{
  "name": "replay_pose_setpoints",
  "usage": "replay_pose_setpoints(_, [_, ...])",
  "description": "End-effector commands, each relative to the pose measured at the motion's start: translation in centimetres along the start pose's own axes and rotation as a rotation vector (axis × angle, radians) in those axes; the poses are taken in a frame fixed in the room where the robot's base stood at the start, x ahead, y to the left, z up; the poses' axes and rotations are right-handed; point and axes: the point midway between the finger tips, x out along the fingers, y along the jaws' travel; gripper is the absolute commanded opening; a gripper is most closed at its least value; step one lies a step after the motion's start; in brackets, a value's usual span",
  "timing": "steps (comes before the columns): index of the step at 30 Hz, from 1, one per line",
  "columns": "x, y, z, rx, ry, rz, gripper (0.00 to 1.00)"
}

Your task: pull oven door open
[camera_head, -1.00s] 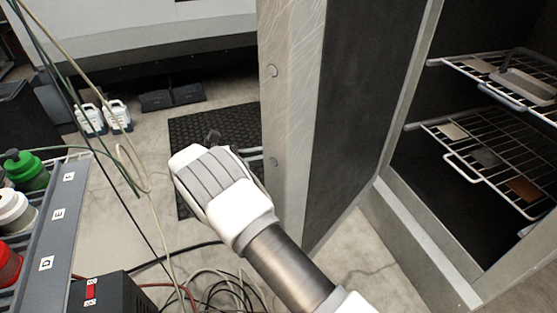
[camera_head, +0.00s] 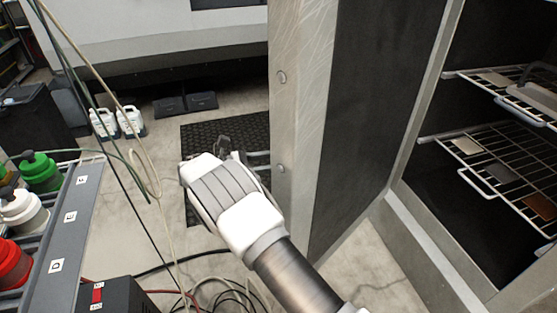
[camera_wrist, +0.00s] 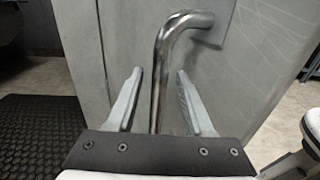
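The oven door (camera_head: 300,120) stands wide open, its scratched pale outer side and dark inner face both showing. The oven cavity (camera_head: 430,190) is exposed at the right. The door's handle is a bent metal bar (camera_wrist: 172,50) fixed to the outer face. My gripper (camera_head: 228,150) is at the handle, left of the door edge. In the wrist view my gripper (camera_wrist: 160,75) has its two fingers apart, with the bar running between them. Gaps show on both sides of the bar, so the fingers do not appear clamped on it. The wrist hides part of the handle in the head view.
Wire racks (camera_head: 500,165) holding small plates sit inside the oven. A shelf with bottles (camera_head: 65,215) stands at the left, with hanging hoses (camera_head: 140,150) and floor cables near my arm. A black mat (camera_head: 205,133) lies behind my gripper. White jugs (camera_head: 130,121) stand farther back.

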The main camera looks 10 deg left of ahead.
Motion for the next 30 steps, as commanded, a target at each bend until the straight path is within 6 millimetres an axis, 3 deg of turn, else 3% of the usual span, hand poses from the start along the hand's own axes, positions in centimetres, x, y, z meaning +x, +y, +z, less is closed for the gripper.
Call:
replay_pose_setpoints(8, [-0.5, 0.0, 0.0, 0.0, 0.0, 0.0, 0.52])
replay_pose_setpoints(22, [-7.6, 0.0, -0.1, 0.001, 0.001, 0.003, 0.52])
replay_pose_setpoints(30, [-10.2, 0.0, -0.3, 0.003, -0.003, -0.004, 0.52])
